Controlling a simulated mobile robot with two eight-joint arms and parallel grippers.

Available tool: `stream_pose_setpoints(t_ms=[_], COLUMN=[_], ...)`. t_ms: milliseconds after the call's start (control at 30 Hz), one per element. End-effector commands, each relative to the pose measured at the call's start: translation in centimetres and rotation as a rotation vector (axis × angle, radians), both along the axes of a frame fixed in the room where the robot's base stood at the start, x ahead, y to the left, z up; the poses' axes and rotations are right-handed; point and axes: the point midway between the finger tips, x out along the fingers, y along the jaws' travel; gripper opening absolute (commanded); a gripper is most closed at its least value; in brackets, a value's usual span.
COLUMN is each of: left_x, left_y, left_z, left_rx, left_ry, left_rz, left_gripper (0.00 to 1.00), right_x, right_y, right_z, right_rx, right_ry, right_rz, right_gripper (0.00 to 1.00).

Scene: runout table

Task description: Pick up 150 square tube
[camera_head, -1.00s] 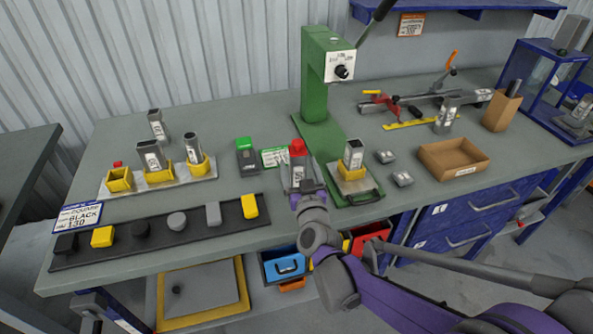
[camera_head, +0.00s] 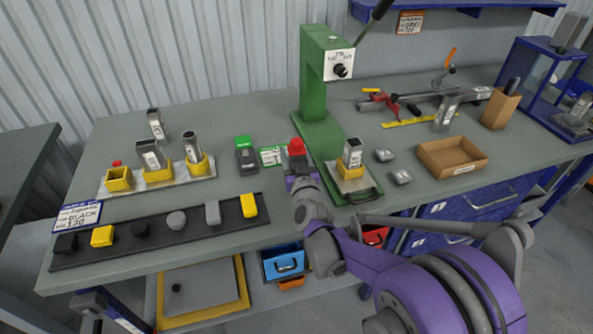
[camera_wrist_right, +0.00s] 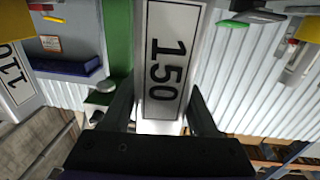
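In the wrist view, a pale square tube (camera_wrist_right: 165,20) labelled 150 stands large between the two fingers of my right gripper (camera_wrist_right: 160,105). The fingers flank the tube on both sides and look open. Firm contact cannot be seen. In the head view, my right gripper (camera_head: 298,182) is at the front of the table, left of the green press, and hides most of the tube. A red piece (camera_head: 297,147) shows just above the gripper. A tube labelled 110 (camera_wrist_right: 15,85) shows at the left of the wrist view. My left gripper is not in view.
The green press (camera_head: 315,90) stands behind, with a tube (camera_head: 353,152) in a yellow holder. A metal tray (camera_head: 205,178) with yellow cups and tubes is at left, above a black strip of blocks (camera_head: 75,257). A cardboard tray (camera_head: 450,170) lies right.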

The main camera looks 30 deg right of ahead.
Motion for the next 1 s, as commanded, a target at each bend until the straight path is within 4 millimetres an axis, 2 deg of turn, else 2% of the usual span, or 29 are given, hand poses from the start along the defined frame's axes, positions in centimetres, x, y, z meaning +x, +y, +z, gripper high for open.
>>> stream_pose_setpoints(t_ms=[33,300,733,867,1000], left_x=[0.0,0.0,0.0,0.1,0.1], left_y=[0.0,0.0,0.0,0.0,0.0], left_z=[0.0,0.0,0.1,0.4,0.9], left_rx=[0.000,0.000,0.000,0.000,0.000], left_ry=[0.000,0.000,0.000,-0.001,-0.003], left_rz=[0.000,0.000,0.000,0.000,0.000], left_gripper=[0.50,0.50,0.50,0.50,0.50], right_x=[0.0,0.0,0.0,-0.1,0.0], right_y=[0.0,0.0,0.0,0.0,0.0], right_z=[0.0,0.0,0.6,2.0,4.9], right_rx=[0.000,0.000,0.000,0.000,0.001], right_ry=[0.000,0.000,-0.001,-0.001,-0.001], right_rz=[0.000,0.000,0.000,0.000,0.000], right_gripper=[0.49,0.00,0.00,0.00,0.00])
